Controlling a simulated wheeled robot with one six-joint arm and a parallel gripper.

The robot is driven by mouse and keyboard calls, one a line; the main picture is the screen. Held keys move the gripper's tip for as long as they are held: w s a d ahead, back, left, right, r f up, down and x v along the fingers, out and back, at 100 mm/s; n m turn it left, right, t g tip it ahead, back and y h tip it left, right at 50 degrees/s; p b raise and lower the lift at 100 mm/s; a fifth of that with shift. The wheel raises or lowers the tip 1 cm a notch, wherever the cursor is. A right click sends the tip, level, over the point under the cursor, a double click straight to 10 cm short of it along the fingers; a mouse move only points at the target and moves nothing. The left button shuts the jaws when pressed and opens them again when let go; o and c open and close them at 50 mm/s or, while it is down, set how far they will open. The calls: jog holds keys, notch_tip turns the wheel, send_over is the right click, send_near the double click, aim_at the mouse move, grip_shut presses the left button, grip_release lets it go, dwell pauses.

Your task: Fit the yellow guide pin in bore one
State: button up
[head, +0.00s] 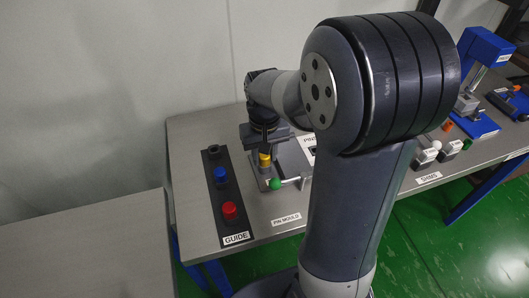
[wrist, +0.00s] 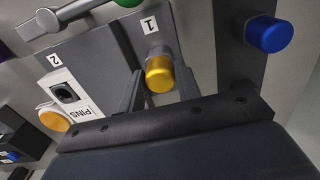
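The yellow guide pin (wrist: 160,76) is between my two fingers in the wrist view, with a grey shaft below its yellow head. The pin is at the bore beside label 1 on the grey pin mould (wrist: 101,52). How deep the shaft sits in the bore is hidden. In the head view the yellow pin (head: 265,160) stands upright directly under my gripper (head: 264,152).
The dark guide rack (head: 221,187) left of the mould holds a blue pin (head: 221,174) and a red pin (head: 229,210). A green-knobbed lever (head: 275,184) is close in front of my gripper. A blue press (head: 483,50) stands at the far right.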

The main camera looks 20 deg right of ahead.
jog(key=o, duration=0.4)
jog(key=shift+r, duration=0.15)
notch_tip(320, 180, up, 11)
jog(key=shift+f, duration=0.2)
dwell(0.6)
